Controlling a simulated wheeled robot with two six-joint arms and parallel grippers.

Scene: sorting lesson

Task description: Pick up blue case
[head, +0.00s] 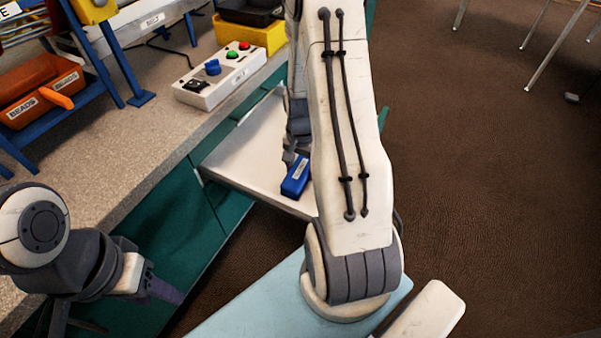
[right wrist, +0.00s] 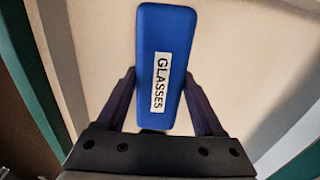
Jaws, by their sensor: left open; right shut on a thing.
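The blue case (head: 295,178) is a long box with rounded edges and a white label reading GLASSES. It also shows in the right wrist view (right wrist: 165,35). My right gripper (right wrist: 159,80) is shut on it, with one finger on each long side. In the head view the case is at the front of an open white drawer (head: 250,165); I cannot tell whether it touches the drawer floor. My right arm hides part of the drawer. My left gripper (head: 165,290) is open and empty at the lower left, away from the case.
The grey counter (head: 140,140) holds a white control box (head: 222,78) with coloured buttons, a yellow bin (head: 250,37) and a blue rack with an orange BEADS bin (head: 42,92). Teal cabinet fronts (head: 175,225) are below.

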